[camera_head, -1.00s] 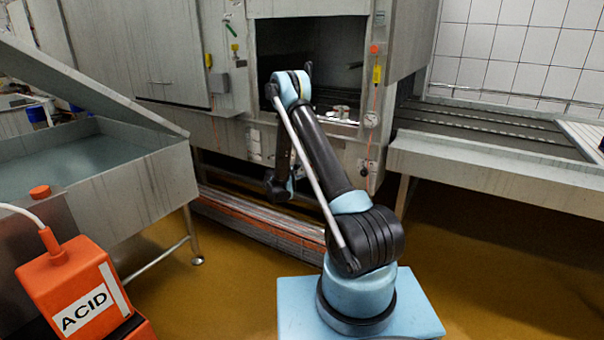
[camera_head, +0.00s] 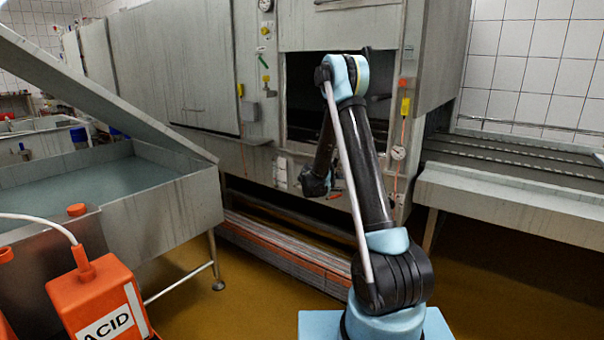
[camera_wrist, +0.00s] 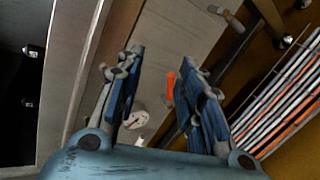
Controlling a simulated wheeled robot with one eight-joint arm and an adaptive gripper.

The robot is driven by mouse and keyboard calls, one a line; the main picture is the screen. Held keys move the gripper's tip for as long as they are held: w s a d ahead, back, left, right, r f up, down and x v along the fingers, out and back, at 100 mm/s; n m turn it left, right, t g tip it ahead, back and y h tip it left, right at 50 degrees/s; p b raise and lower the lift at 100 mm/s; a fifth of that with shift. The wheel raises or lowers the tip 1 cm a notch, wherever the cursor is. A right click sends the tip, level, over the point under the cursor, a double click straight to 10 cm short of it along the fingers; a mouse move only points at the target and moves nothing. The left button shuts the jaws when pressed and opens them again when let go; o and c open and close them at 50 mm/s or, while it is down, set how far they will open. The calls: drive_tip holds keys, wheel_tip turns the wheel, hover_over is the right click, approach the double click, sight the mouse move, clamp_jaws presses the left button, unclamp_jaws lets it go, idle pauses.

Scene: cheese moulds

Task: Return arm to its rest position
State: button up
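My arm (camera_head: 370,185) stands in front of the grey machine in the head view. Its elbow is bent high, and the forearm hangs down before the machine's dark opening (camera_head: 308,110). My gripper is not clearly visible in the head view, at the far lower end of the forearm. In the wrist view my gripper (camera_wrist: 159,62) has its two blue-grey fingers spread apart, with nothing between them. Behind the fingers are a grey panel with a round gauge (camera_wrist: 137,119) and an orange part (camera_wrist: 170,86), at some distance.
A steel vat (camera_head: 190,205) with a raised lid stands at left. An orange can labelled ACID (camera_head: 98,300) is at the lower left. A steel conveyor table (camera_head: 520,195) is at right. Stacked slats (camera_head: 285,255) lie low under the machine. Some yellow-brown floor is clear.

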drive_tip(key=s+d+r+m+g+y, duration=0.15)
drive_tip(key=s+r, duration=0.25)
drive_tip(key=s, duration=0.5)
drive_tip(key=s+d+r+m+g+y, duration=0.1)
drive_tip(key=s+d+r+m, duration=0.25)
drive_tip(key=s, duration=0.55)
drive_tip(key=s+d+r+m+g+y, duration=0.1)
drive_tip(key=s+d+r+m+g, duration=0.1)
drive_tip(key=s+r, duration=0.5)
drive_tip(key=s+a+f+m+g+y, duration=0.1)
drive_tip(key=s+f+m, duration=0.1)
drive_tip(key=s, duration=0.9)
drive_tip(key=s+a+f+m+g+y, duration=0.1)
drive_tip(key=s+f, duration=0.3)
drive_tip(key=s, duration=0.7)
drive_tip(key=s+a+f+m+g+y, duration=0.1)
drive_tip(key=s+a+f+m+y, duration=0.1)
drive_tip(key=s, duration=0.9)
drive_tip(key=shift+a+f+m+y, duration=0.4)
drive_tip(key=shift+a+y, duration=0.05)
drive_tip(key=shift+a, duration=0.25)
drive_tip(key=shift+w+f, duration=0.2)
drive_tip(key=shift+w, duration=0.25)
